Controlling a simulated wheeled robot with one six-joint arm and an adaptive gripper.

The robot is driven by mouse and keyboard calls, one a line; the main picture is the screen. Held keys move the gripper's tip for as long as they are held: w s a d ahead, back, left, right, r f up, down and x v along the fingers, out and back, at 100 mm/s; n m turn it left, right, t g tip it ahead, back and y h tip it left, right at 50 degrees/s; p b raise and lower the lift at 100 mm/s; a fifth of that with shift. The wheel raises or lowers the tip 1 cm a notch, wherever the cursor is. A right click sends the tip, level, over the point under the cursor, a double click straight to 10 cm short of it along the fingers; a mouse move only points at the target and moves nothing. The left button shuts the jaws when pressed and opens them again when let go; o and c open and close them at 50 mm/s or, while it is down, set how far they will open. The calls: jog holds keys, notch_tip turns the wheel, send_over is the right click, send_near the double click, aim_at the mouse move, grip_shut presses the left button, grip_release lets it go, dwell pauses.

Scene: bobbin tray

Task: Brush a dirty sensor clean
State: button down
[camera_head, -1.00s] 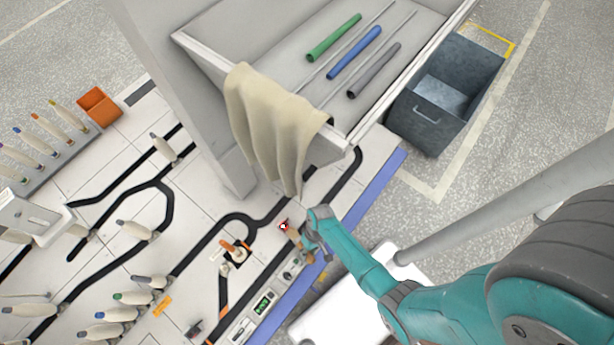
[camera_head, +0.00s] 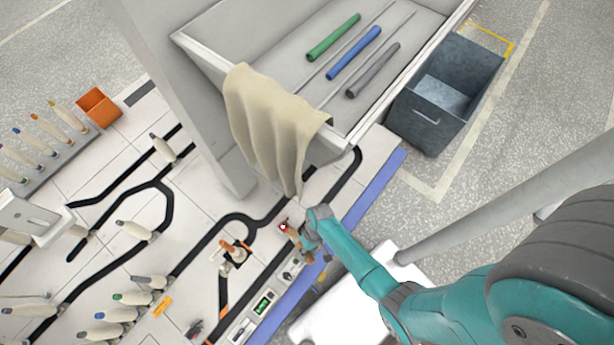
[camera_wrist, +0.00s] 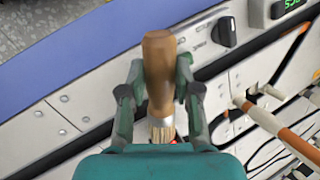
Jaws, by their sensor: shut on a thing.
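My gripper (camera_wrist: 160,105) is shut on a brush (camera_wrist: 160,70) with a brown wooden handle and pale bristles. In the wrist view the handle is between the fingers and the bristles point toward the bottom of the picture. In the head view my gripper (camera_head: 305,243) is over the front edge of the tray table, by the control strip. A small red-and-white spot, probably the sensor (camera_head: 283,227), is beside the brush end. In the wrist view only a little red shows by the bristles, so contact and dirt cannot be told.
An orange-and-white arm (camera_head: 235,250) stands close left of my gripper. A beige cloth (camera_head: 270,120) hangs from the shelf (camera_head: 350,125) above. Several bobbins (camera_head: 135,230) lie along black tracks. A control panel (camera_head: 262,305) lines the front edge. A grey bin (camera_head: 440,95) stands right.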

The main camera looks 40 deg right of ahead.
jog(key=shift+s+a+f, duration=0.1)
jog(key=shift+a+f, duration=0.05)
jog(key=shift+a, duration=0.35)
jog(key=shift+a+f, duration=0.15)
jog(key=shift+a, duration=0.3)
jog(key=shift+d+r, duration=0.15)
jog(key=shift+d, duration=1)
jog(key=shift+s+d, duration=0.2)
jog(key=shift+s, duration=0.8)
jog(key=shift+s+d, duration=0.15)
jog(key=shift+s, duration=0.8)
jog(key=shift+s+d, duration=0.2)
jog(key=shift+s, duration=0.8)
jog(key=s, duration=0.3)
jog(key=shift+d, duration=0.3)
jog(key=shift+w, duration=0.15)
